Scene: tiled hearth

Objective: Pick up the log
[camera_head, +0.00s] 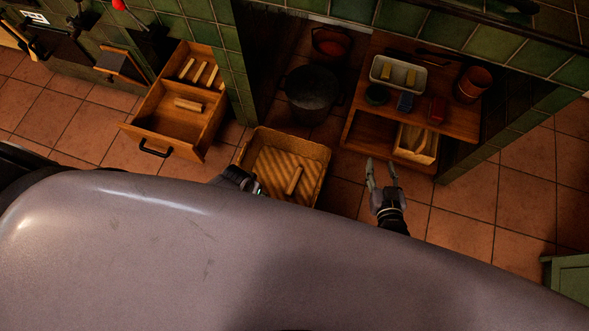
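A short wooden log (294,180) leans in the wicker basket (318,152) on the floor, in the middle of the head view. More pale wooden pieces, one of them (188,104) lying apart from the rest, are in the open wooden drawer (158,140) at the left. I cannot tell which piece the task means. My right gripper (381,165) is open and empty, right of the basket and in front of the low wooden shelf. My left gripper (258,187) shows only in part at the basket's left front, and its fingers are unclear.
A dark pot (312,92) and a red-filled pot (331,42) stand in the alcove. The wooden shelf (459,119) holds a white tray (398,75), a brown pot (473,83) and small boxes. My body hides the foreground.

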